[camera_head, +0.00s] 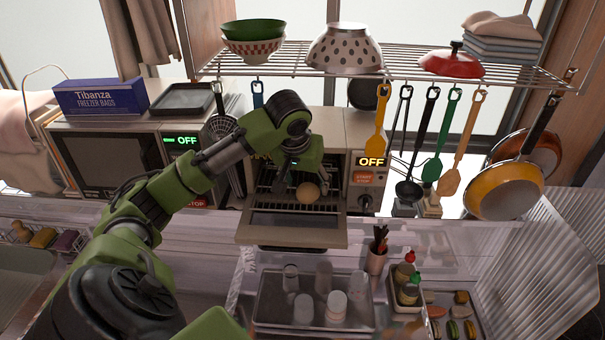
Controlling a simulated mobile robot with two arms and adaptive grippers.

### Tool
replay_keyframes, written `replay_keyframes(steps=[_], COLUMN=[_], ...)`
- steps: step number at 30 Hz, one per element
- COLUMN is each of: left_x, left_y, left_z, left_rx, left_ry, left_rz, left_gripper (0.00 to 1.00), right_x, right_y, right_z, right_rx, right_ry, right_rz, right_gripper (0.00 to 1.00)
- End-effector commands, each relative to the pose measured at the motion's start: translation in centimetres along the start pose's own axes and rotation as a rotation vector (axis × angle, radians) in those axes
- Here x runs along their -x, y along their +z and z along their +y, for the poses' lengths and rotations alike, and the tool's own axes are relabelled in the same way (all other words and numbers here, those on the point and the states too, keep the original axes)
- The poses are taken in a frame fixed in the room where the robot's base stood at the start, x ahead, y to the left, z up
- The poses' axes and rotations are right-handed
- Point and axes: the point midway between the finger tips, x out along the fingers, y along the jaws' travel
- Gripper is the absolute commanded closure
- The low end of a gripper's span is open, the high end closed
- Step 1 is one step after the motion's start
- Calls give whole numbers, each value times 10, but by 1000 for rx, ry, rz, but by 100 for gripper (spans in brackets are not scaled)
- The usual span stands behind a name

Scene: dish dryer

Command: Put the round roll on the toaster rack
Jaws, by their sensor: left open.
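The toaster (335,135) stands at the back centre with its door (290,230) folded down open. Its wire rack (268,178) shows inside, partly hidden by my left arm. A round tan roll (308,192) is at the toaster's mouth, at the front of the rack. I cannot tell whether it rests on the rack. My left gripper (297,187) is open and right at the roll, pointing down into the toaster opening. Its fingers are small and dark here, and contact with the roll is unclear. My right gripper is not in view.
A wire shelf (400,65) with bowls and hanging utensils (430,140) runs above the toaster. A microwave (110,155) stands at left. Below are a clear tray of glasses (265,300) and a condiment holder (407,295). The counter left of the door is clear.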

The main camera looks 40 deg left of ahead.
Motion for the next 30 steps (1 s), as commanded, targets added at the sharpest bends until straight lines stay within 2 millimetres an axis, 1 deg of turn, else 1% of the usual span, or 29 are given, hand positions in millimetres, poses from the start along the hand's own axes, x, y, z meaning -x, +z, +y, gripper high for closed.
replay_keyframes(steps=[1, 6, 9, 12, 17, 25, 28, 30], left_x=[10, 47, 64, 74, 82, 82, 78, 72], left_y=[0, -1, 0, 0, 0, 0, 1, 2], left_z=[0, 1, 0, 0, 0, 0, 2, 6], left_rx=[0, 0, 0, 0, -1, -1, -4, -10], left_ry=[1, 3, 2, 1, 0, 0, 4, 14], left_rz=[9, 7, 5, 3, 1, 0, 5, 14], left_gripper=[42, 42, 42, 42, 42, 42, 42, 42], right_x=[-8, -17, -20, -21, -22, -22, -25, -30], right_y=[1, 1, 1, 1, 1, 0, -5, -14], right_z=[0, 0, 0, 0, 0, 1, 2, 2], right_rx=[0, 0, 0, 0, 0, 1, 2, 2], right_ry=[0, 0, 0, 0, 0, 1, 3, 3], right_rz=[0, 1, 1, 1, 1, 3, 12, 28], right_gripper=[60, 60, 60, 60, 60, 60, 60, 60])
